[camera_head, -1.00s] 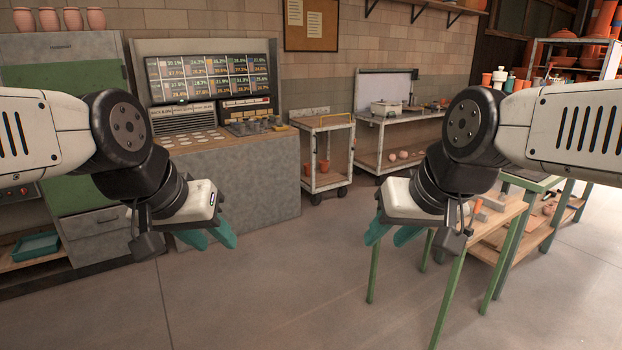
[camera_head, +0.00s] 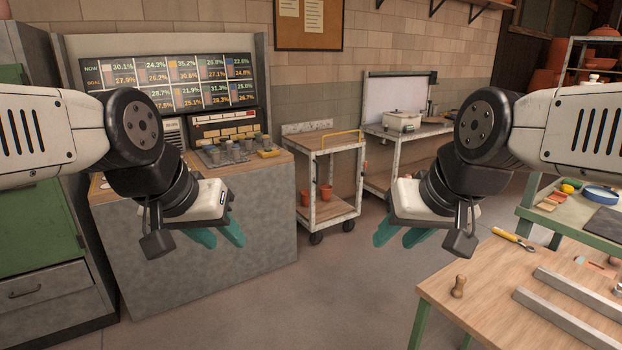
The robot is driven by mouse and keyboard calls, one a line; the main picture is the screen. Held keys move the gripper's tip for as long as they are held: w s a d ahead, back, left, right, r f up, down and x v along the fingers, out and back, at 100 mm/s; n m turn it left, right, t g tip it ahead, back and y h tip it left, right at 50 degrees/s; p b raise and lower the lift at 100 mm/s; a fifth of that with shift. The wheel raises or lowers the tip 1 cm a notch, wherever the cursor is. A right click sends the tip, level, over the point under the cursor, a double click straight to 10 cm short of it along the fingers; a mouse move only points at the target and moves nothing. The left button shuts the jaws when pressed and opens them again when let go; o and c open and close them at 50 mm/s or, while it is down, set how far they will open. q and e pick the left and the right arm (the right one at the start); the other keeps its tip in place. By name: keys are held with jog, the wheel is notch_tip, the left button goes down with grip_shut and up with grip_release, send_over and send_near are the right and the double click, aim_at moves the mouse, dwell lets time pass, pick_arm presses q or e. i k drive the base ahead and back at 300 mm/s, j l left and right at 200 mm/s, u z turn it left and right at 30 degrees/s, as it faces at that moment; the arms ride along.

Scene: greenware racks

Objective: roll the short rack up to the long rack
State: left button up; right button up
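A short wheeled rack (camera_head: 318,144) with a yellow handle and worn white frame stands upright in the middle, beyond my grippers. Its wheels are on the floor. A longer white-framed rack (camera_head: 405,132) stands just right of and behind it, with a narrow gap between them. I take these as the short and long racks. The long rack's right part is partly hidden by my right arm. My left gripper (camera_head: 227,246) hangs in front of the grey counter, teal fingers apart and empty. My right gripper (camera_head: 392,246) hangs over floor, fingers apart and empty. Neither touches a rack.
The grey counter (camera_head: 205,235) with a display stands left of the short rack. A wooden table (camera_head: 480,280) with metal bars is close at right, and a green-framed table (camera_head: 570,212) is behind it. The floor (camera_head: 345,285) between counter and table is clear.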

aim_at(305, 137)
jog(key=i+l, duration=0.1)
jog(key=i, duration=2.35)
jog(key=i+u, duration=0.2)
jog(key=i, duration=0.4)
jog(key=i+l+u, duration=0.2)
jog(key=i, duration=0.4)
